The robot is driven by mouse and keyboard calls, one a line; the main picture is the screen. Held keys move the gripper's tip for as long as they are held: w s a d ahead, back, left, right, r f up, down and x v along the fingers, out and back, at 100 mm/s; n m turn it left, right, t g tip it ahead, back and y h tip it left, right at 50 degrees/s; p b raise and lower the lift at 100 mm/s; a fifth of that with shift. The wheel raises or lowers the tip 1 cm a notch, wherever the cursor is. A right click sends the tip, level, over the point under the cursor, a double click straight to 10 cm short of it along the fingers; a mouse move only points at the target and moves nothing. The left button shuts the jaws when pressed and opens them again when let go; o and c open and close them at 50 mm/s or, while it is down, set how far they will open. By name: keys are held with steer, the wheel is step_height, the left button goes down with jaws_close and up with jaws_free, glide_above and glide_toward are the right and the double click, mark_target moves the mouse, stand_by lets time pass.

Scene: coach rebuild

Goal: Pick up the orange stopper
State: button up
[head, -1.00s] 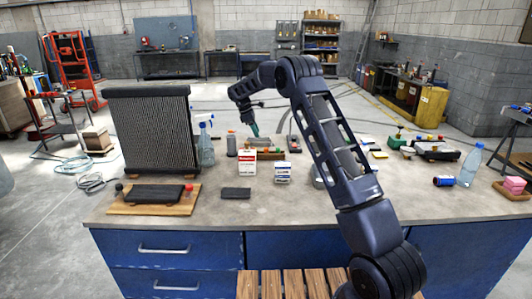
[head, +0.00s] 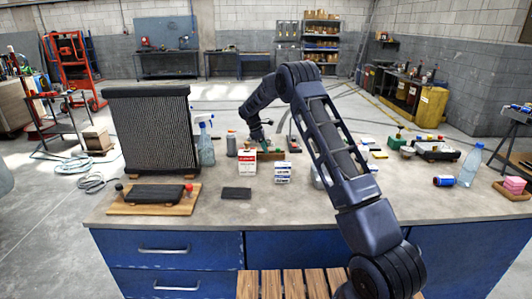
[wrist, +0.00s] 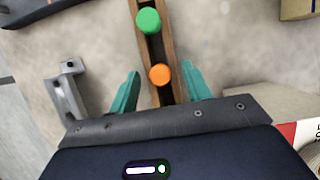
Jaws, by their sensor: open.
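The orange stopper (wrist: 160,74) shows in the wrist view as a round orange top. It sits in the dark slot of a narrow wooden holder (wrist: 173,57), with a green stopper (wrist: 148,21) farther along the same slot. My gripper (wrist: 161,71) is open, its two teal fingers on either side of the holder and the orange stopper between the tips. I cannot tell whether either finger touches it. In the head view my gripper (head: 257,143) is low at the back of the workbench, behind the boxes, and I cannot make out the orange stopper there.
A grey metal bracket (wrist: 66,94) lies left of the holder in the wrist view. A spray bottle (head: 206,150) and a dark radiator (head: 150,132) are left. The bench front is mostly clear.

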steer(key=c, duration=1.1)
steer(key=shift+o, duration=0.2)
steer(key=shift+r, duration=0.1)
